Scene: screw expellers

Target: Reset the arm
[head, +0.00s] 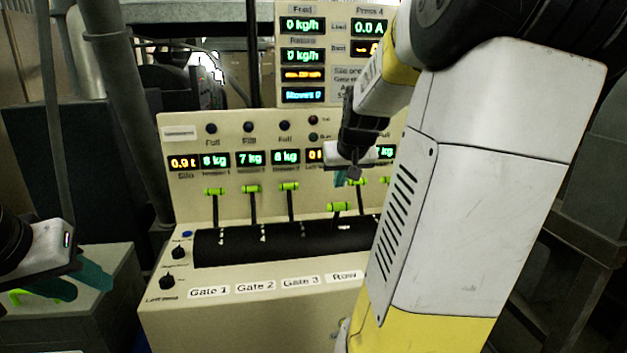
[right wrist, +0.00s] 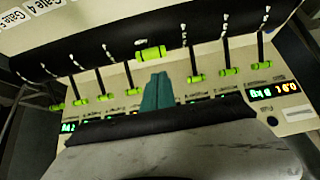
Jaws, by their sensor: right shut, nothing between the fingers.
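My right arm reaches down over the right of the control panel (head: 270,278). My right gripper (head: 354,173) is shut and empty, in front of the panel above the lever row. In the right wrist view its teal fingers (right wrist: 157,92) are together, close to the green handle (right wrist: 150,53) of one lever. That handle (head: 339,207) sits lower than its neighbours in the head view; contact cannot be made out. My left gripper (head: 72,280) is at the left edge, away from the panel, with teal fingers; its opening is unclear.
Several green-handled levers, such as the one at Gate 1 (head: 215,191), stand out of a black slotted cover (head: 212,248). Displays and knobs surround them. A grey pipe (head: 125,120) rises at left. My right arm hides the panel's right side.

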